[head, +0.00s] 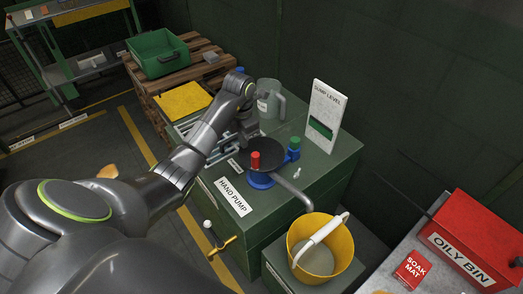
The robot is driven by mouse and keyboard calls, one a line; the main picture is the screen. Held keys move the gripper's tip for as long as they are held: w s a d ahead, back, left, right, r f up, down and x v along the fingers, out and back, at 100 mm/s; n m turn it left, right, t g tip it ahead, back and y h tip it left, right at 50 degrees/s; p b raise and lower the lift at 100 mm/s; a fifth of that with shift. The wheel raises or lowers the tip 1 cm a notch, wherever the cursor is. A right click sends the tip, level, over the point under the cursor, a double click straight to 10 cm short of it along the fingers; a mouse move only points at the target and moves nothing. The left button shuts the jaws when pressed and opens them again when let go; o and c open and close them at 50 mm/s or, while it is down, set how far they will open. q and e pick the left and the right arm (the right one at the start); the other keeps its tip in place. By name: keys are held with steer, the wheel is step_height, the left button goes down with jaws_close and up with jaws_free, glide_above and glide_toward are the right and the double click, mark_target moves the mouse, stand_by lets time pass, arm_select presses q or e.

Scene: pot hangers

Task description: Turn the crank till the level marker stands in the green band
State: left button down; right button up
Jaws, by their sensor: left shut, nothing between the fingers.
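The hand pump stands on the green cabinet, with a blue base (260,181), a dark disc (268,146) and an upright red knob (255,160). I take the disc and knob for the crank. A white board marked SUMP LEVEL (325,103) stands behind it, with a green band (319,129) low on its face. I cannot make out the level marker. My left gripper (248,137) is shut and empty, above the far-left edge of the disc; I cannot tell whether it touches. My right gripper is not in view.
A green-capped blue post (294,147) and a grey jug (269,103) stand near the pump. A grey spout (294,195) reaches toward a yellow bucket (320,250). A yellow handle (222,245) juts from the cabinet front. A red oily bin (466,240) stands at right.

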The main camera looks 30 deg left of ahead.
arm_select(q)
steer(key=shift+s+d+r, duration=0.1)
steer(key=shift+s+d, duration=0.25)
steer(key=shift+s, duration=0.45)
steer(key=shift+s+d+p, duration=0.55)
steer(key=shift+d+p, duration=0.15)
steer(key=shift+d, duration=0.1)
steer(key=shift+s+d, duration=0.35)
steer(key=shift+d, duration=0.05)
steer(key=shift+w, duration=0.1)
